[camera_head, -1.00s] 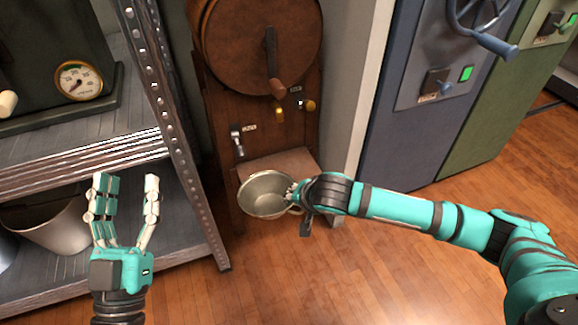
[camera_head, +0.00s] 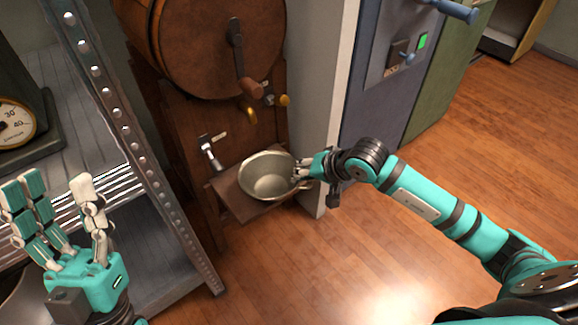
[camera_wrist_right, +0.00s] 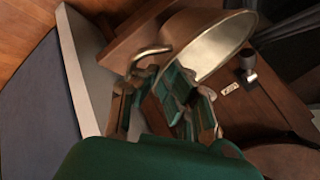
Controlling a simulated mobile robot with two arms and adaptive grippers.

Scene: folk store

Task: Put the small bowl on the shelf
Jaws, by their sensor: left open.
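The small bowl (camera_head: 267,178) is metallic, with a side handle, and is tilted with its opening showing in the head view. It overlaps the wooden ledge (camera_head: 228,196) of the barrel machine; I cannot tell if it touches. My right gripper (camera_head: 306,172) is shut on its right side, by the handle. The right wrist view shows the bowl (camera_wrist_right: 212,48) and its curved handle (camera_wrist_right: 150,54) at my fingers (camera_wrist_right: 170,100). The metal shelf (camera_head: 82,125) stands at the left. My left gripper (camera_head: 65,215) is open and empty in front of it.
A dark scale with a round dial (camera_head: 14,124) stands on the shelf's upper board. A perforated post (camera_head: 130,140) forms the shelf's near corner. The wooden barrel machine (camera_head: 200,45) and a pale wall edge (camera_head: 318,100) stand behind the bowl. Wooden floor (camera_head: 300,270) is clear in front.

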